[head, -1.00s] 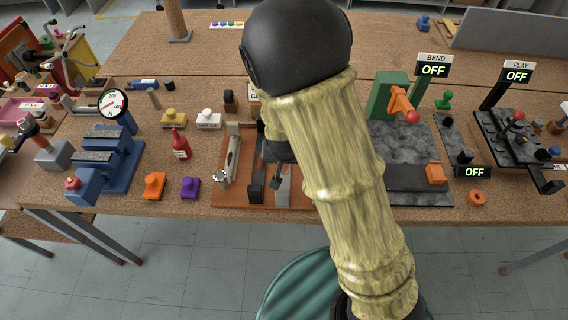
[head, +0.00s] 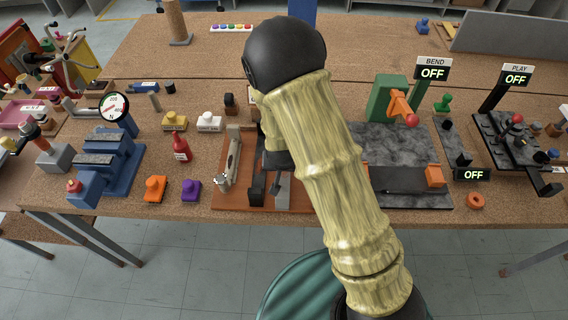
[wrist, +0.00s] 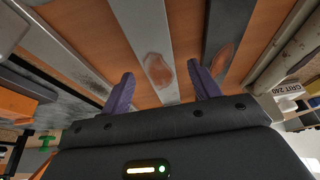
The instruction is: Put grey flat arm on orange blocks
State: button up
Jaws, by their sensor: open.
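A light grey flat arm (wrist: 148,40) with a rusty patch lies on an orange-brown board in the wrist view. It also shows in the head view (head: 283,192), partly hidden by my arm. My gripper (wrist: 163,88) is open, its two purple fingers on either side of the flat arm and nothing held. Whether the fingers touch it I cannot tell. An orange block (head: 435,176) sits at the right edge of a dark grey stone plate (head: 400,140). Any other block on the plate's left is hidden behind my arm.
A darker flat bar (wrist: 228,40) with a rusty patch lies right of the grey one, and a pale tube (wrist: 285,45) beyond it. An orange lever with a red knob (head: 411,119) stands at the plate's back.

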jog(key=shift+w+f, duration=0.2)
jog(key=shift+f, duration=0.3)
jog(key=shift+r, duration=0.1)
grip_shut()
